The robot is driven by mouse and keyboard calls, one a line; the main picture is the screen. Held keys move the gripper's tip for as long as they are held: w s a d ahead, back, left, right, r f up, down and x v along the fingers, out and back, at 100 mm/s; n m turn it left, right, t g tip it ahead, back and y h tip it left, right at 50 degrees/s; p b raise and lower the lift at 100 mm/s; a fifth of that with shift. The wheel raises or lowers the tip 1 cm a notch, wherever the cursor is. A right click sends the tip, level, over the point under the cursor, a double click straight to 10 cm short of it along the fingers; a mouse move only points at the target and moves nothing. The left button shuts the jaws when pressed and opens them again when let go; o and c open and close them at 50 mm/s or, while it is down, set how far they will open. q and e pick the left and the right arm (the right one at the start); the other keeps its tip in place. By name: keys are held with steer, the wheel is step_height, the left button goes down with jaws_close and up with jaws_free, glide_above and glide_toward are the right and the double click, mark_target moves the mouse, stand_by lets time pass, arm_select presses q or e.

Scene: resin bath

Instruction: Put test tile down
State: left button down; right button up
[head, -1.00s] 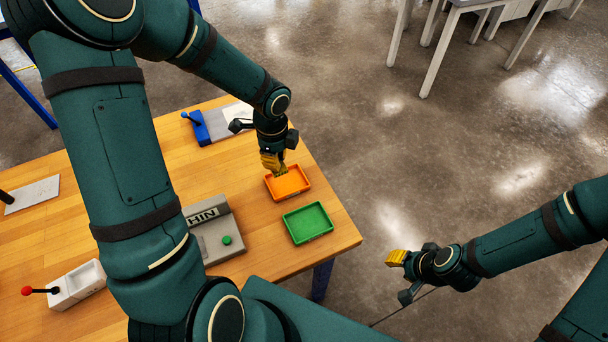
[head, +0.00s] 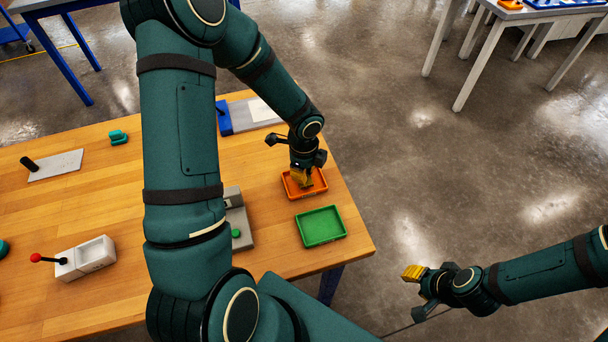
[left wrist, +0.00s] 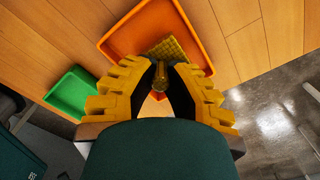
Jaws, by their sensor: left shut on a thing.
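The orange tray (head: 319,181) lies near the table's right edge; it also shows in the left wrist view (left wrist: 122,40). My left gripper (head: 303,182) points down over this tray, its yellow fingers low at it. In the left wrist view the fingers (left wrist: 161,75) are shut on a small brownish piece. A yellowish textured square, which looks like the test tile (left wrist: 172,47), shows just beyond the fingertips, within the orange tray. I cannot tell whether it touches the tray floor. My right gripper (head: 413,273) hangs over the floor, away from the table; its finger gap is unclear.
An empty green tray (head: 322,226) lies just in front of the orange one. A grey device with a green button (head: 236,234) stands left of it. A blue-and-grey plate (head: 226,117) is behind. A white box with a red-knobbed lever (head: 85,259) stands at left.

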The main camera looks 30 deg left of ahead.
arm_select(q)
steer(key=shift+w+f, duration=0.1)
steer(key=shift+f, duration=0.5)
steer(key=c, duration=1.1)
jaws_free()
steer(key=shift+f, duration=0.1)
steer(key=shift+o, duration=0.2)
step_height(320, 180, up, 12)
steer(key=p, duration=0.2)
steer(key=shift+r+p, duration=0.2)
steer(key=shift+p, duration=0.1)
